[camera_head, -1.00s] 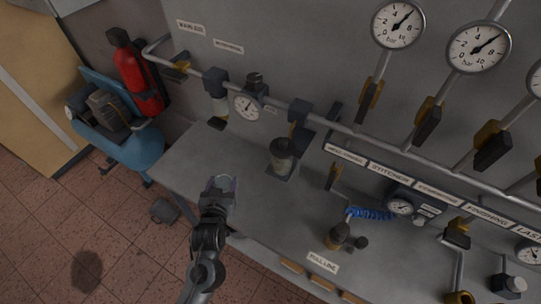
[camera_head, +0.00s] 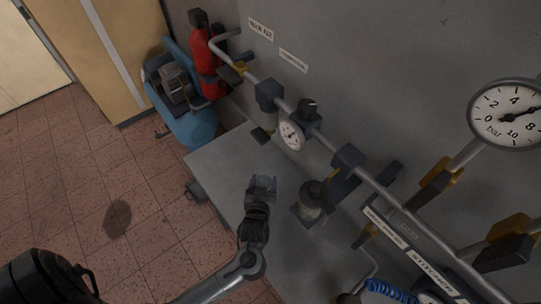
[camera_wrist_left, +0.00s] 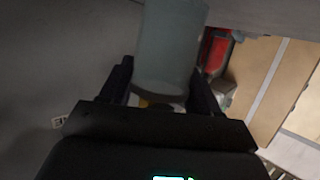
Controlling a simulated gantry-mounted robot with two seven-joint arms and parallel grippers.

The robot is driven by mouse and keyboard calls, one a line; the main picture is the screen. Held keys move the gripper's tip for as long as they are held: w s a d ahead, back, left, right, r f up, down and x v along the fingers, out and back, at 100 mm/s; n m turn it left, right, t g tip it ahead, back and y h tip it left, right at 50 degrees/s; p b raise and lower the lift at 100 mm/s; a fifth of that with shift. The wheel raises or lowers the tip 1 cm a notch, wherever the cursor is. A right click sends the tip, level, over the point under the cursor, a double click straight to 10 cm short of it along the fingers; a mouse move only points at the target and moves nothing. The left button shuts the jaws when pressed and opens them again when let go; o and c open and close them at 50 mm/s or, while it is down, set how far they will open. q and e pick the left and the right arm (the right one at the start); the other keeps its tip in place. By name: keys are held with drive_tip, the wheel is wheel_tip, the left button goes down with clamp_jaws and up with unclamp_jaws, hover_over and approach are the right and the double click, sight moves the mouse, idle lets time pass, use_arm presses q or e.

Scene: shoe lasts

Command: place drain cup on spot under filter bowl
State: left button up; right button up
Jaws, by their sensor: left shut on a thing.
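The drain cup is a grey, see-through cup (camera_wrist_left: 170,45). My left gripper (camera_head: 262,188) is shut on it and holds it above the grey bench, near the bench's left edge. In the left wrist view the cup stands between the two dark fingers (camera_wrist_left: 162,88). The filter (camera_head: 267,93) hangs from the pipe behind, and its bowl shows only dimly below it. A small dark square spot (camera_head: 262,135) lies on the bench below the filter. The gripper and cup are in front of this spot, apart from it. My right gripper is not in view.
A round gauge (camera_head: 291,135) sits on the pipe right of the filter. A jar-like unit (camera_head: 312,198) stands over a dark plate right of my gripper. A blue compressor (camera_head: 190,117) and red extinguisher (camera_head: 207,62) are beyond the bench. The bench (camera_head: 222,160) left of the gripper is clear.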

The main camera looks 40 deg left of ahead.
use_arm(q)
drive_tip(key=shift+r+x, duration=0.15)
drive_tip(key=shift+x, duration=3.35)
drive_tip(key=shift+r+x, duration=0.15)
drive_tip(key=shift+x, duration=3.4)
drive_tip(key=shift+w, duration=0.1)
drive_tip(key=o, duration=1.4)
